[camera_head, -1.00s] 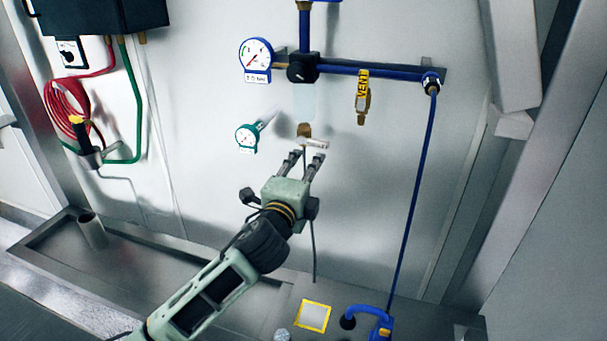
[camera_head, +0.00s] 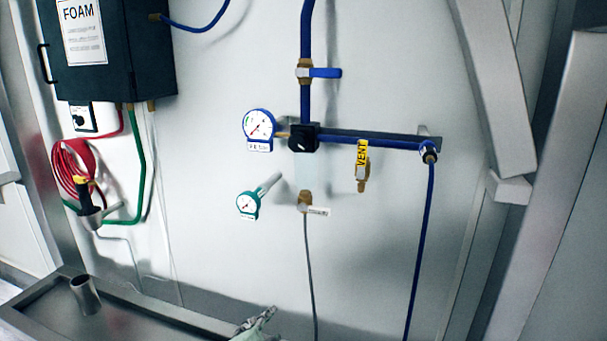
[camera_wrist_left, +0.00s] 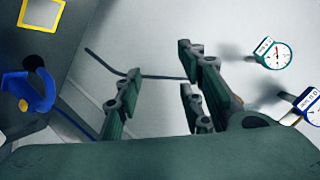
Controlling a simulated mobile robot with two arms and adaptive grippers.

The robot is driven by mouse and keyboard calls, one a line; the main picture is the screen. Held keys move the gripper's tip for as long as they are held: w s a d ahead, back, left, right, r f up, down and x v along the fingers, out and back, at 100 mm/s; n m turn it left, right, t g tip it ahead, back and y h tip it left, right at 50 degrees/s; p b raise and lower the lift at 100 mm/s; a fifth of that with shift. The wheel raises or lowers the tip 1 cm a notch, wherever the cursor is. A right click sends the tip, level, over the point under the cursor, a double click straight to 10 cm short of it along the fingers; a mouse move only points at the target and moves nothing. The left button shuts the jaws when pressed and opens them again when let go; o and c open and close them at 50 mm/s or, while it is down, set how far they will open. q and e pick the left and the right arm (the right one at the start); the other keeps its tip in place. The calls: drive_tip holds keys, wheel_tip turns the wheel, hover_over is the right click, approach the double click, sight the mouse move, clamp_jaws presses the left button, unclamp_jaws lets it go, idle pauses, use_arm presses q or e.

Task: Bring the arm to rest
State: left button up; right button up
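My left gripper shows in the left wrist view (camera_wrist_left: 158,78). Its dark green fingers stand apart with a gap between them, and nothing is held there. A thin grey hose passes behind the gap, in front of the pale wall. In the head view only a small pale green part of my left gripper (camera_head: 258,325) shows at the bottom edge; its fingers cannot be made out clearly there. It is below the brass fitting (camera_head: 304,200) and well apart from it. My right gripper is in neither view.
On the wall are a blue gauge (camera_head: 258,126), a teal gauge (camera_head: 247,204), a blue pipe with the VENT valve (camera_head: 361,168), and a FOAM box (camera_head: 105,50). A red hose (camera_head: 66,172) hangs left. A metal tray (camera_head: 140,322) lies below. The blue hose (camera_head: 420,245) hangs right.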

use_arm(q)
drive_tip(key=s+a+f+n+g+y, duration=0.1)
drive_tip(key=s+a+f+n+g, duration=0.3)
drive_tip(key=s, duration=0.6)
drive_tip(key=s+a+f+n+g, duration=0.2)
drive_tip(key=s+a+f+n, duration=0.3)
drive_tip(key=s, duration=0.6)
drive_tip(key=s+a+f+n+g+y, duration=0.1)
drive_tip(key=s+a+f+g, duration=0.3)
drive_tip(key=s, duration=0.6)
wheel_tip(320, 180, down, 29)
drive_tip(key=s+b, duration=0.1)
drive_tip(key=b, duration=0.2)
drive_tip(key=s+a+f+g+b, duration=0.1)
drive_tip(key=s+a+f, duration=0.1)
drive_tip(key=s+f, duration=1.5)
wheel_tip(320, 180, down, 3)
drive_tip(key=shift+s+a+r+g+b, duration=0.15)
drive_tip(key=shift+s+a+g+b, duration=0.15)
drive_tip(key=shift+s+b, duration=0.1)
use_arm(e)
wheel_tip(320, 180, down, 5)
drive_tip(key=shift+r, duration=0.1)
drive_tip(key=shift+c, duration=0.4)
